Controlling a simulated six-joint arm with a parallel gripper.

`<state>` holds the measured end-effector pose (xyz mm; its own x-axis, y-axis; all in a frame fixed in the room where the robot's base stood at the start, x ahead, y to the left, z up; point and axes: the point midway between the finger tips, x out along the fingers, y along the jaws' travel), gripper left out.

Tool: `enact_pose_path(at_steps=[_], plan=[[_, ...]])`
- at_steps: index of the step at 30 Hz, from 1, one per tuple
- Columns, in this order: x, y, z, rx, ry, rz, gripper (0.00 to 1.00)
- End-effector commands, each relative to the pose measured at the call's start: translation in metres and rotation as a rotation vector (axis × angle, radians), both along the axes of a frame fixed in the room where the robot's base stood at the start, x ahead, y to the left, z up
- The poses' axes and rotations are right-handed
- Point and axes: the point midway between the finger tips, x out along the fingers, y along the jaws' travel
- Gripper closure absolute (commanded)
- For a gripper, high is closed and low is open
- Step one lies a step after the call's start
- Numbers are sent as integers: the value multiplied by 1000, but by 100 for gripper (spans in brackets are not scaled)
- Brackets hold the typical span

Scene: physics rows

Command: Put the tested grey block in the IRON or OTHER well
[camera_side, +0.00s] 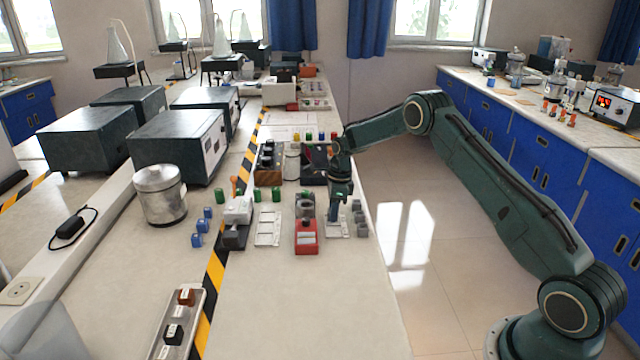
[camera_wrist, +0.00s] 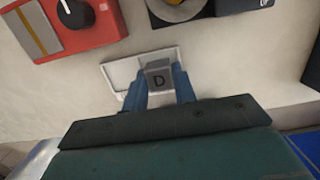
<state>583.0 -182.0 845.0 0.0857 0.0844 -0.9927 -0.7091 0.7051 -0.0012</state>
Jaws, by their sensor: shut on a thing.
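A grey block marked D (camera_wrist: 158,78) sits between the two blue fingers of my gripper (camera_wrist: 160,88) in the wrist view. My gripper is shut on it. Behind the block is a white tray (camera_wrist: 118,76) with shallow wells; the block covers part of it. I cannot tell whether the block touches the tray, and no well labels are readable. In the side view my gripper (camera_side: 336,212) points down over the white tray (camera_side: 340,232) near the bench's right edge. The block is not clearly visible there.
A red box (camera_side: 306,240) with a dark knob stands left of the tray. A black device with a round plate (camera_wrist: 175,8) is close by. Several grey blocks (camera_side: 360,222) stand at the bench's right edge. Another white tray (camera_side: 267,230) lies farther left. The front bench is mostly clear.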

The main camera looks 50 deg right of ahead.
Motion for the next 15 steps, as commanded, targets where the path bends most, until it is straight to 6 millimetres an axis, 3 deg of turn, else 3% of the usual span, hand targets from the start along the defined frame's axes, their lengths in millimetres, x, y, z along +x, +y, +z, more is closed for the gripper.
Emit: enact_pose_path(at_steps=[15], plan=[[0,0,-5,0,-1,0,100]])
